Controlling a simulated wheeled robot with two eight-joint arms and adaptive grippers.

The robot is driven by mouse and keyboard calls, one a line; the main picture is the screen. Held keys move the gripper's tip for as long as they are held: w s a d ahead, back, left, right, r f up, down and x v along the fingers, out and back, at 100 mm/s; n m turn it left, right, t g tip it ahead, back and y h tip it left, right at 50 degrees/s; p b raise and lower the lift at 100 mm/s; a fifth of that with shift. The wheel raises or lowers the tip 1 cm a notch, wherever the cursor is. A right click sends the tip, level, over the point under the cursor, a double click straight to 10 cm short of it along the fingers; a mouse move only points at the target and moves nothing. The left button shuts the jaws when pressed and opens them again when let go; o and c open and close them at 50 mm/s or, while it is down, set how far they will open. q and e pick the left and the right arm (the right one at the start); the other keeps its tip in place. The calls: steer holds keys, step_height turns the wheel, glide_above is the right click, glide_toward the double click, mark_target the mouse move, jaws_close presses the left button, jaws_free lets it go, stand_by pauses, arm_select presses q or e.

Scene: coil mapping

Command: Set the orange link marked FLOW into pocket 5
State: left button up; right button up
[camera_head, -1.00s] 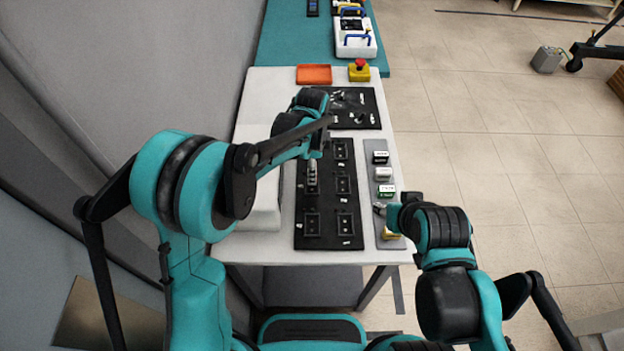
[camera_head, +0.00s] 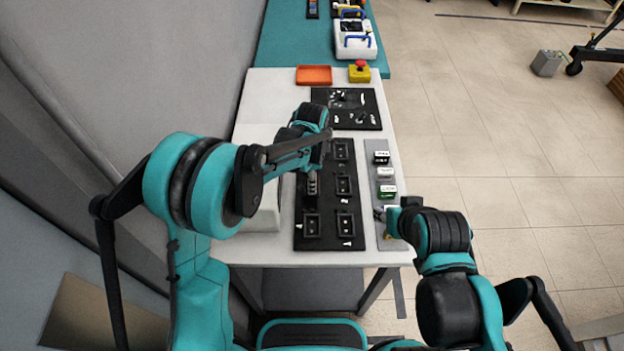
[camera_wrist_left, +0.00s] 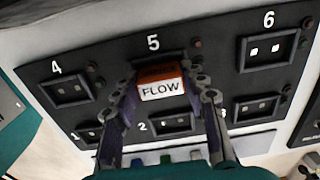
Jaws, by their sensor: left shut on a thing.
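The orange link marked FLOW (camera_wrist_left: 161,88) is between the fingers of my left gripper (camera_wrist_left: 163,84) in the left wrist view, label facing the camera. It lies over pocket 5 (camera_wrist_left: 150,60) and covers much of it; I cannot tell if it is seated or just above. In the head view my left gripper (camera_head: 312,182) is over the black pocket board (camera_head: 328,238), and the orange link cannot be made out there. My right gripper (camera_head: 382,213) is by the lower end of the grey strip; its jaws are too small to read.
The grey strip (camera_head: 386,180) right of the board holds a black link (camera_head: 381,158), a whitish link (camera_head: 385,172) and a green-faced link (camera_head: 387,190). Pockets 4 (camera_wrist_left: 70,90) and 6 (camera_wrist_left: 268,50) look empty. An orange tray (camera_head: 314,75) and a red-topped yellow button box (camera_head: 359,72) stand farther back.

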arm_select(q)
steer(key=shift+s+f, duration=0.2)
steer(key=shift+f, duration=0.15)
steer(key=shift+c, duration=0.4)
steer(key=o, duration=1.1)
steer(key=shift+o, duration=1.2)
steer(key=shift+w, duration=0.1)
steer(key=shift+w+f, duration=0.15)
